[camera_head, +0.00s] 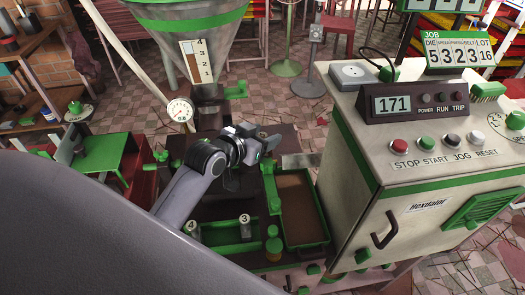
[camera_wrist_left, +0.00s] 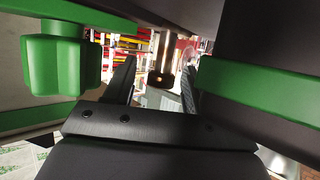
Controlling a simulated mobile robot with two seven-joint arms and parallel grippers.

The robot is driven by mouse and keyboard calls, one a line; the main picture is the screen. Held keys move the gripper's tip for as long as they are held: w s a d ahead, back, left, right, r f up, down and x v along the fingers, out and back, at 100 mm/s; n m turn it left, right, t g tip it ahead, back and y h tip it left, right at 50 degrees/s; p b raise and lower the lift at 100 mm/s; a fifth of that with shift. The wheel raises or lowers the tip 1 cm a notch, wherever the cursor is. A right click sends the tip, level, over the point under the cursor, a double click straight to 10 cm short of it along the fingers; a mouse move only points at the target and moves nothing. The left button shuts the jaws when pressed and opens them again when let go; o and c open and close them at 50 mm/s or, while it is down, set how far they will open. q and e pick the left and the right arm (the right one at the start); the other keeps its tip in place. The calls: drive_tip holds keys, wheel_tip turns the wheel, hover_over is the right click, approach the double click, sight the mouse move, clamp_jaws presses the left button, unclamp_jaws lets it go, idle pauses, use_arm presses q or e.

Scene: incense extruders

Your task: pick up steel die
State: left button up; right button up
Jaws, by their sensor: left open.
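No steel die can be made out for certain in either view. Number tags 4 (camera_head: 193,225) and 3 (camera_head: 244,218) stand at a green-edged rack in front of the extruder. My left gripper (camera_head: 264,143) is over the machine bed, below the hopper, in the head view. In the left wrist view its two dark fingers (camera_wrist_left: 157,88) are apart. A small dark block with a bright spot (camera_wrist_left: 160,79), below a metal rod, shows between them; I cannot tell whether it is touched or what it is. My right gripper is not in view.
A green-rimmed hopper (camera_head: 186,28) stands behind my left gripper. A green-edged tray (camera_head: 306,246) lies to its right, beside the control cabinet (camera_head: 385,200). A green part (camera_wrist_left: 62,66) and a green-banded panel (camera_wrist_left: 262,88) flank the gripper closely in the wrist view.

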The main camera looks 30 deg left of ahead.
use_arm(q)
clamp_jaws()
drive_tip(key=shift+r, duration=0.1)
drive_tip(key=shift+r, duration=0.1)
